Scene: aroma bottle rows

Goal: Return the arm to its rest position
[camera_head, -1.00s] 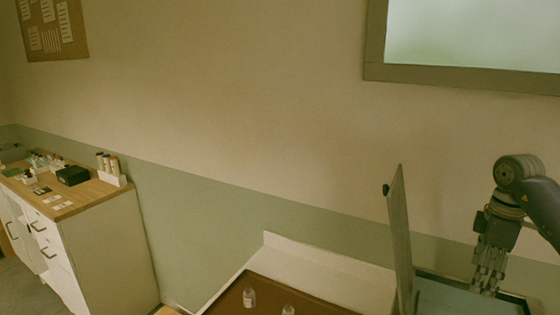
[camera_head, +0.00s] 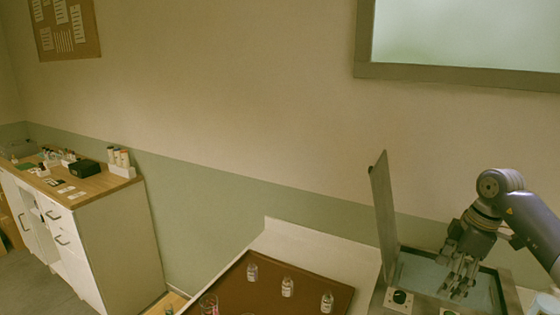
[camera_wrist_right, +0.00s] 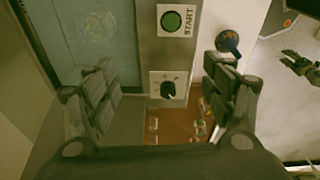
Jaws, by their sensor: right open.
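My right gripper (camera_head: 459,280) is open and empty, with its fingers pointing down over the open box. In the right wrist view, my right gripper's (camera_wrist_right: 160,88) two fingers stand wide apart with nothing between them. The box has a raised grey lid (camera_head: 383,215) to the left of the gripper and a pale blue inside (camera_head: 425,272). Its front panel carries a black knob (camera_head: 399,297). The wrist view shows the green START button (camera_wrist_right: 172,20) and a knob (camera_wrist_right: 168,89) between the fingers.
Small clear bottles (camera_head: 287,286) stand on a brown tray (camera_head: 268,304) left of the box. A white cabinet (camera_head: 119,236) with a wooden top stands far left. A dark jointed shape (camera_wrist_right: 300,66) at the wrist view's right edge is unclear. Space above the tray is free.

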